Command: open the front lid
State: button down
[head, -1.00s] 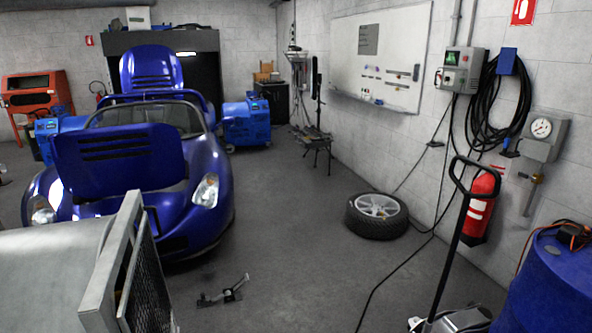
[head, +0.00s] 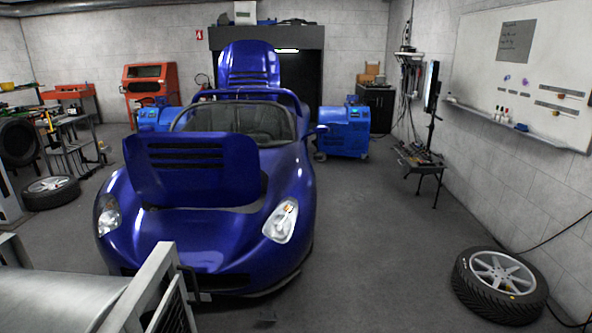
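A blue open-top sports car (head: 215,240) stands in the middle of the head view with its nose toward me. Its front lid (head: 185,172), a blue panel with dark slots, stands raised and tilted above the nose. A gap (head: 210,208) shows between the lid and the body on its right side. At the car's far end a second blue lid (head: 250,62) also stands up. My gripper is not in view, and no part of it touches the lid.
A grey metal housing with a grille (head: 75,300) blocks the lower left, close to the car's nose. A loose wheel (head: 500,285) lies on the right. Blue machines (head: 343,130) stand beside the car's rear. The grey floor (head: 370,240) right of the car is clear.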

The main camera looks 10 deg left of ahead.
aim_at(166, 169)
jog(key=i+l+z, duration=0.2)
jog(key=i+z, duration=0.2)
jog(key=i, duration=0.65)
jog(key=i+j+z, duration=0.15)
jog(key=i+z, duration=0.3)
jog(key=i, duration=0.65)
jog(key=i+j+u, duration=0.25)
jog(key=i+u, duration=0.25)
jog(key=i+j+u, duration=0.1)
jog(key=i+u, duration=0.65)
jog(key=u, duration=0.2)
jog(key=i+l+u, duration=0.3)
jog(key=u, duration=0.2)
jog(key=i+j, duration=0.25)
jog(key=i, duration=0.15)
jog(key=i+j, duration=0.25)
jog(key=i, duration=0.2)
jog(key=i+j, duration=0.25)
jog(key=i, duration=0.15)
